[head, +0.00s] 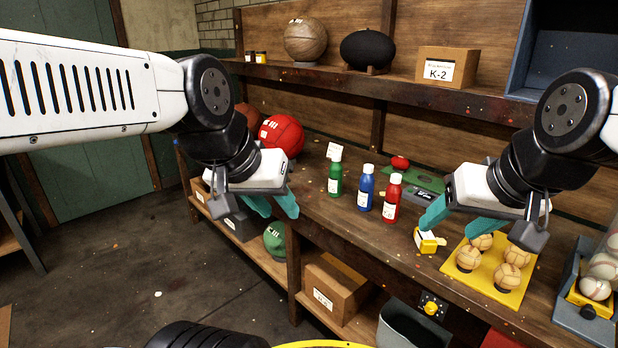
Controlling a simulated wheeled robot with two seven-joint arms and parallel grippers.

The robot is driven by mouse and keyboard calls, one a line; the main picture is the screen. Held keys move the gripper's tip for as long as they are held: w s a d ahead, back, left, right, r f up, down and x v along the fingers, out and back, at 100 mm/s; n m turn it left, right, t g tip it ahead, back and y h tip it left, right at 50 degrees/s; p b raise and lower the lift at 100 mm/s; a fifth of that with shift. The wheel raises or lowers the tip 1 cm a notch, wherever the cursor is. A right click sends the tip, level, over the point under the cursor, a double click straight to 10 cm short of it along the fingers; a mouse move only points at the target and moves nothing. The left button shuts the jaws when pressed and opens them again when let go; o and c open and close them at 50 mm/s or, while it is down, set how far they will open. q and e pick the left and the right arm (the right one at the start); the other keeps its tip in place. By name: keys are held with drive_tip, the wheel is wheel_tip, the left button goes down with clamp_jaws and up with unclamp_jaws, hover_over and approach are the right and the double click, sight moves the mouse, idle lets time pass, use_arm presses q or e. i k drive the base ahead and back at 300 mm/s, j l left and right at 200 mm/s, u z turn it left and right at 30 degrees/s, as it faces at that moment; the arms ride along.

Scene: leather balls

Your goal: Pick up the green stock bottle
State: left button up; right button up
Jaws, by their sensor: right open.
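The green bottle (335,176) stands upright on the wooden workbench (315,200), with a white cap and a white label. It is the leftmost of three bottles, left of a blue bottle (366,189) and a red bottle (392,200). My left gripper (280,209), with teal fingers apart, is open and empty to the left of the green bottle, not touching it. My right gripper (455,224) is open and empty to the right of the red bottle, near a small yellow and white item (427,241).
A yellow tray (503,297) with several small tan balls lies at right. A red ball (283,135) is behind my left gripper. A shelf (410,92) runs above the bench. A cardboard box (337,287) is below.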

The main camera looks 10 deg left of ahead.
sight(335, 168)
drive_tip(key=u, duration=0.2)
drive_tip(key=i+l+u, duration=0.3)
drive_tip(key=l+u, duration=0.3)
drive_tip(key=i+l+u, duration=0.25)
drive_tip(key=l, duration=0.3)
drive_tip(key=k, duration=0.1)
